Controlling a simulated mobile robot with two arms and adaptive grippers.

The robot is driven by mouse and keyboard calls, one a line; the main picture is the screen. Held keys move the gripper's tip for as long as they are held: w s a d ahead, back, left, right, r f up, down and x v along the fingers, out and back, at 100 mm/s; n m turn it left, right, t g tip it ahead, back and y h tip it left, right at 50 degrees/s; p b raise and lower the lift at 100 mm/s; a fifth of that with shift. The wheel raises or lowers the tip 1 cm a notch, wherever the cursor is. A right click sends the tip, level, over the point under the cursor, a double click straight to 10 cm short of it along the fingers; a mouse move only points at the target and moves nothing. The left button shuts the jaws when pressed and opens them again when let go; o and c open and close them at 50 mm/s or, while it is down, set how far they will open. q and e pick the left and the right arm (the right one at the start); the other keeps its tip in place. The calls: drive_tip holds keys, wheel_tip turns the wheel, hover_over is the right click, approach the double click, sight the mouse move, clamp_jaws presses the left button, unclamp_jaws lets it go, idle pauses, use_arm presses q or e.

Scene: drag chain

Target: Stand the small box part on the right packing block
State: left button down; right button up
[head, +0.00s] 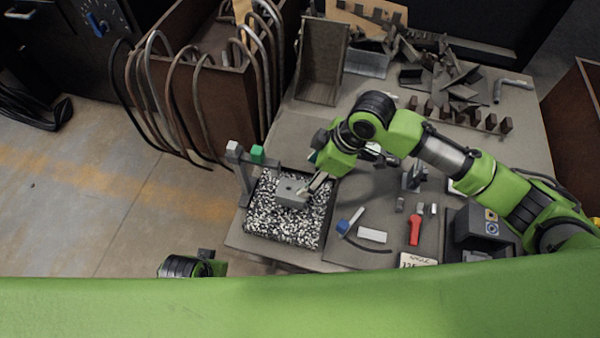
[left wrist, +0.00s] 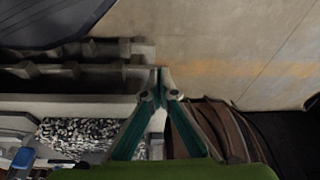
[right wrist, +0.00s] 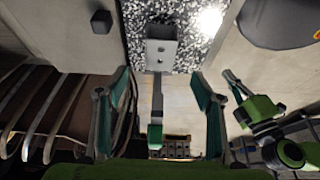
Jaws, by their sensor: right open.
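A small grey box part (head: 286,188) with dark holes on top lies on black-and-white granules in a tray (head: 324,236). In the right wrist view the box part (right wrist: 161,46) is ahead of my open right gripper (right wrist: 162,88), whose two fingers are spread wide. In the head view my right gripper (head: 317,183) is at the box part's right side; I cannot tell if it touches. My left gripper (left wrist: 158,72) is shut with nothing visible between its tips, away from the box part. I cannot tell which thing is the right packing block.
A grey post with a green cube (head: 257,153) stands at the tray's left back. A white block (head: 372,235), a red part (head: 415,230) and small grey blocks lie right of the tray. Brackets and scrap fill the table's back. A bin with hoses (head: 205,95) stands behind left.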

sight(292, 189)
drive_tip(key=b+x, duration=0.2)
drive_tip(key=x, duration=0.8)
drive_tip(key=shift+b, duration=0.4)
drive_tip(key=shift+b+x, duration=0.3)
drive_tip(key=shift+x, duration=0.75)
use_arm(q)
drive_tip(key=w+v, duration=0.1)
drive_tip(key=v, duration=0.9)
drive_tip(key=shift+r+t, duration=0.3)
drive_tip(key=shift+r, duration=0.15)
use_arm(e)
drive_tip(key=shift+a+f, duration=0.2)
drive_tip(key=shift+f, duration=0.15)
use_arm(q)
drive_tip(key=shift+w+a, duration=0.1)
use_arm(e)
drive_tip(key=shift+r, duration=0.1)
drive_tip(key=c, duration=1.4)
drive_tip(key=shift+r, duration=0.1)
drive_tip(key=shift+c, duration=0.2)
drive_tip(key=shift+r+p, duration=0.15)
drive_tip(key=shift+p, duration=0.2)
drive_tip(key=shift+r+p, duration=0.25)
drive_tip(key=shift+p, duration=0.15)
use_arm(q)
drive_tip(key=shift+x, duration=2)
